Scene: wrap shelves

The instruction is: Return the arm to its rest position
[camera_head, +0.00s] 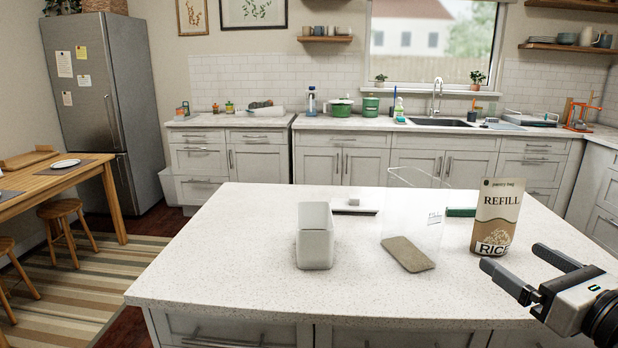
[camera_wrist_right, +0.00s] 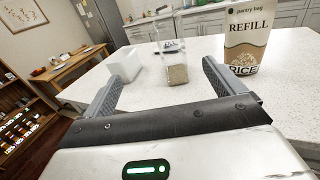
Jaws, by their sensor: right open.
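My right gripper (camera_head: 516,259) comes in at the lower right, over the right front of the island counter. Its two fingers are spread apart with nothing between them; the wrist view shows the same open jaws (camera_wrist_right: 161,76). The task's arm shows only as this gripper and a black wrist part at the picture's right edge. The gripper is in front of and to the right of the upright rice refill bag (camera_head: 498,216), apart from it in the head view. The bag also shows in the wrist view (camera_wrist_right: 250,38). My left gripper is not in view.
The white island counter (camera_head: 230,275) holds an open white bin (camera_head: 316,249) and a clear container (camera_head: 408,254) with tan contents at its bottom. A dark flat strip (camera_head: 354,212) and a green item (camera_head: 461,212) lie behind. The counter's left and front are clear.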

